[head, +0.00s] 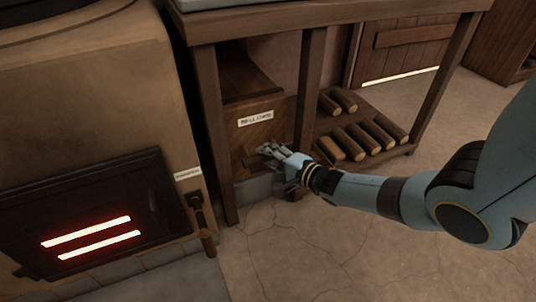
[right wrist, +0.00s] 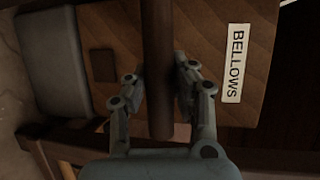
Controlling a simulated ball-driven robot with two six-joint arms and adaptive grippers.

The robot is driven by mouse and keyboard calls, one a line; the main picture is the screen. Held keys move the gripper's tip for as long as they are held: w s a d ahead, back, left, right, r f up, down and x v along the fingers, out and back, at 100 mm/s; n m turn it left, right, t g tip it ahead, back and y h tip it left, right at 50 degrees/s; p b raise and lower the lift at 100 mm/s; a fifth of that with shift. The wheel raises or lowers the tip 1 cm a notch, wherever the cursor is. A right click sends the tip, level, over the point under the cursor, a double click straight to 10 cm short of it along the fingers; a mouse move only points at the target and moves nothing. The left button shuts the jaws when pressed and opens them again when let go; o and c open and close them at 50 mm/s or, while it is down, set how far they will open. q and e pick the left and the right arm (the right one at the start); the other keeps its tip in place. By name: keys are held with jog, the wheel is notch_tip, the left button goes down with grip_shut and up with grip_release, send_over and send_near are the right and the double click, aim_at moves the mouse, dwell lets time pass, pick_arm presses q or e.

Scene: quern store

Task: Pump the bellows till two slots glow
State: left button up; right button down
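The bellows (head: 282,112) is a wooden box with a white label, under the table. It also shows in the right wrist view (right wrist: 215,45). Its dark bar handle (right wrist: 159,45) runs between the fingers of my right gripper (right wrist: 160,88). Both finger pads appear to press on the bar from either side. In the head view my right gripper (head: 271,156) is at the front of the bellows and hides most of the handle. The stove door (head: 100,188) at left has two bright glowing slots (head: 93,238). My left gripper is not in view.
A table (head: 330,20) stands over the bellows, with a leg (head: 215,130) close to the left of my right gripper. Several logs (head: 355,140) lie on its low shelf. A lever (head: 202,225) sticks out beside the stove (head: 90,90). The floor in front is clear.

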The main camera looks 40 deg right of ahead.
jog(key=c, duration=1.1)
grip_release()
jog(key=shift+o, duration=0.2)
jog(key=shift+s, duration=0.15)
jog(key=v, duration=1.1)
jog(key=shift+s, duration=0.4)
jog(key=shift+r, duration=0.1)
